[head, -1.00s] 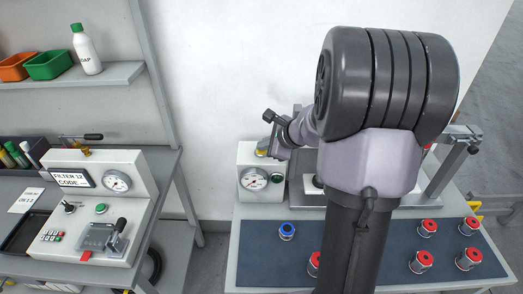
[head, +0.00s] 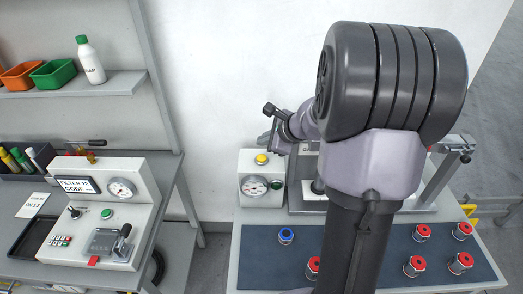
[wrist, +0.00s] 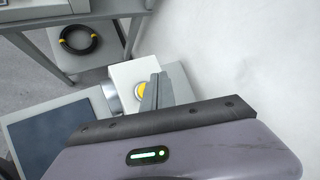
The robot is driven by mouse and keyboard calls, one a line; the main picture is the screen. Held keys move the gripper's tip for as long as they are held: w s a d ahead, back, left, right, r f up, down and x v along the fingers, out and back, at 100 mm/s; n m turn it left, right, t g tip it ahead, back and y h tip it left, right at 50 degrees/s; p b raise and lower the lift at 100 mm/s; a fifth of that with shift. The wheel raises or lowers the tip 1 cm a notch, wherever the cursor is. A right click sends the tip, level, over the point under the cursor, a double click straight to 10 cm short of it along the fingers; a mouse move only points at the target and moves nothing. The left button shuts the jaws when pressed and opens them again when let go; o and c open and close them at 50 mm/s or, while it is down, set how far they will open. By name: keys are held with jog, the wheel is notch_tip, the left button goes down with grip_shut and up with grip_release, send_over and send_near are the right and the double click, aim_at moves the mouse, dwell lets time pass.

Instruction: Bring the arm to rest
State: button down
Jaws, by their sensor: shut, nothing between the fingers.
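My gripper shows in the wrist view (wrist: 156,92) with its grey fingers together and nothing between them. In that view it stands in front of the white gauge box with the yellow button (wrist: 141,90), partly covering the button. In the head view my arm reaches over the right-hand bench, and its wrist end hangs above the gauge box (head: 262,205). The yellow button (head: 262,159) on the box's top is in clear sight there, apart from the gripper. The fingertips are small and hard to make out in the head view.
The right bench has a dark mat (head: 255,262) with a blue-topped part (head: 286,236) and several red-topped parts. A grey test frame (head: 440,185) stands behind my arm. A left bench holds another gauge panel (head: 122,188). A white wall is behind; open floor lies right.

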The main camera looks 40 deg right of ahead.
jog(key=shift+r, duration=0.75)
jog(key=shift+f, duration=0.15)
jog(key=s+a+r+n+g+y+b, duration=0.1)
jog(key=s+a+r+n, duration=0.2)
jog(key=a, duration=0.4)
jog(key=s+a+r+n+y+b, duration=0.1)
jog(key=s+a+n, duration=0.2)
jog(key=a+n, duration=0.35)
jog(key=s+a+r+n+g+y+b, duration=0.1)
jog(key=s+a+r+n, duration=0.1)
jog(key=a, duration=0.7)
jog(key=s+a+f+n+b, duration=0.1)
jog(key=s+a+n, duration=0.2)
jog(key=s+n, duration=0.2)
jog(key=s+a+f+n+g+h+b, duration=0.1)
jog(key=s+a+n, duration=0.2)
jog(key=s, duration=0.7)
jog(key=shift+s+f+n+h, duration=0.2)
jog(key=shift+s+n+h, duration=0.15)
jog(key=shift+n, duration=0.8)
